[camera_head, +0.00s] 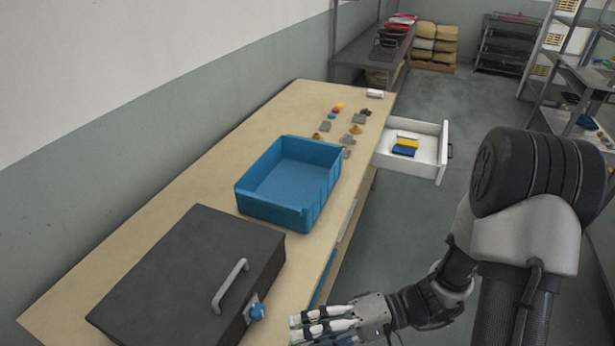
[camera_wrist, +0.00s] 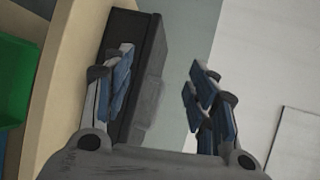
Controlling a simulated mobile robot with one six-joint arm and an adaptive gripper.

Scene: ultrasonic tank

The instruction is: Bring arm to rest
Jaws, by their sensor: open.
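My arm reaches in from the right in the head view, with my gripper (camera_head: 308,328) at the bottom centre. The gripper is low by the front edge of the workbench (camera_head: 190,185), to the right of the dark grey tank (camera_head: 165,285). In the wrist view my gripper (camera_wrist: 163,65) shows two blue-padded fingers spread apart with nothing between them. A dark box-like body (camera_wrist: 150,85) lies behind the left finger there. The tank's lid is down, with a grey handle (camera_head: 230,285) on top and a blue knob (camera_head: 257,311) on its side.
A blue bin (camera_head: 285,190) stands mid-bench, empty. Several small coloured parts (camera_head: 345,125) lie beyond it. A white drawer (camera_head: 425,165) with yellow and blue blocks sticks out over the aisle. A green object (camera_wrist: 15,80) shows at the wrist view's left. Shelves (camera_head: 580,85) stand far right.

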